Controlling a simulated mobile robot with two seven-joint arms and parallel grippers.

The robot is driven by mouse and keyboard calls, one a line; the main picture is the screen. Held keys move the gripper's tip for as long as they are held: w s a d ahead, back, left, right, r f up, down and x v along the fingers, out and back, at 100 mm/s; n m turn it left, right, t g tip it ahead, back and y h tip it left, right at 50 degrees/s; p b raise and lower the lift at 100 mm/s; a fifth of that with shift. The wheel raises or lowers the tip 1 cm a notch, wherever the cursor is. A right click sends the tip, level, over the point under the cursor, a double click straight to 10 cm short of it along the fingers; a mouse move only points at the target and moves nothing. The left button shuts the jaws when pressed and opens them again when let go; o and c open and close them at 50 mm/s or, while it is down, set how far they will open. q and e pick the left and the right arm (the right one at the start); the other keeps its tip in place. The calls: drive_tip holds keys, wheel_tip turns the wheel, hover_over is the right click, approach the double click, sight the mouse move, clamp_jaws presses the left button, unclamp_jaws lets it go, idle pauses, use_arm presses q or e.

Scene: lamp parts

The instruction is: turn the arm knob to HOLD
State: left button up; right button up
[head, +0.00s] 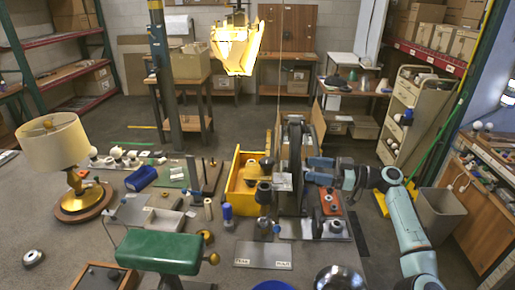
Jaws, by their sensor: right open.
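A tall dark stand (293,160) rises behind and to the right. My right gripper (308,170) reaches in from the right beside this stand, open, with its fingertips partly lost against it. My left gripper is not in view.
A yellow bin (240,184) stands left of the stand. A green shade (160,252) fills the near left, and a lit-looking table lamp (54,147) stands far left. A pale shade (237,48) hangs above. Small parts crowd the bench; a shiny bowl (339,279) is at the near edge.

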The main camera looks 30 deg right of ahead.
sight(272, 160)
drive_tip(key=x, duration=0.6)
drive_tip(key=p+x, duration=0.1)
drive_tip(key=x, duration=0.5)
drive_tip(key=shift+w+a+r, duration=0.15)
drive_tip(key=shift+w+r, duration=0.05)
drive_tip(key=shift+w, duration=0.05)
drive_tip(key=shift+w+a+f+p, duration=0.1)
drive_tip(key=shift+w+a+p, duration=0.2)
drive_tip(key=shift+w+a, duration=0.1)
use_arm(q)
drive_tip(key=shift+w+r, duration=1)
